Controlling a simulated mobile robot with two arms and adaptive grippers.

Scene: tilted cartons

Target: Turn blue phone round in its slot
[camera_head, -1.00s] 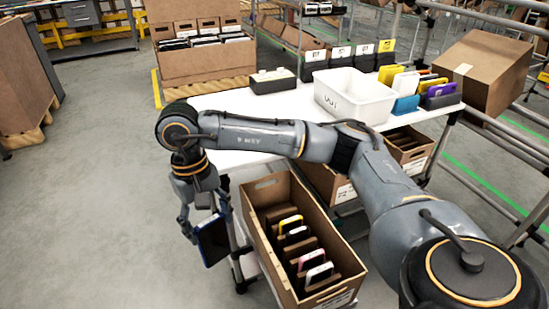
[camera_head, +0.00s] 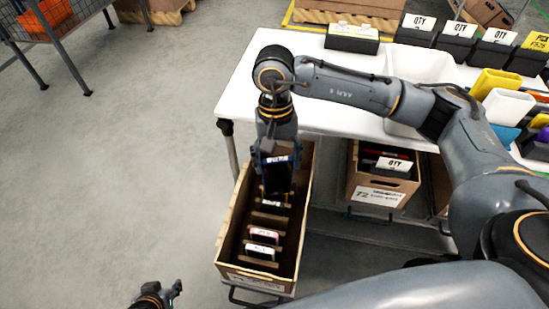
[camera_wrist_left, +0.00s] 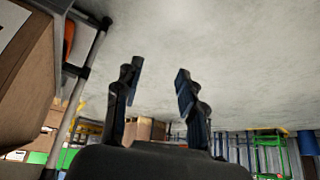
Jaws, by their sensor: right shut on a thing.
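The blue phone (camera_head: 278,178) is held upright by my right gripper (camera_head: 276,158), which is shut on it, above the far part of the brown carton (camera_head: 232,222). The phone's dark screen faces the camera. Its lower edge is close to the phones in the carton; I cannot tell whether it is inside a slot. My left gripper (camera_head: 172,292) is low at the bottom left, outside the carton. The left wrist view shows the left gripper (camera_wrist_left: 158,80) open and empty, with its fingers apart.
Several phones, including a pink one (camera_head: 264,233) and a white one (camera_head: 261,250), stand between dividers in the carton. A white table (camera_head: 240,95) stands behind, with a white bin (camera_head: 420,65). Another carton (camera_head: 378,198) sits under it. Floor at left is clear.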

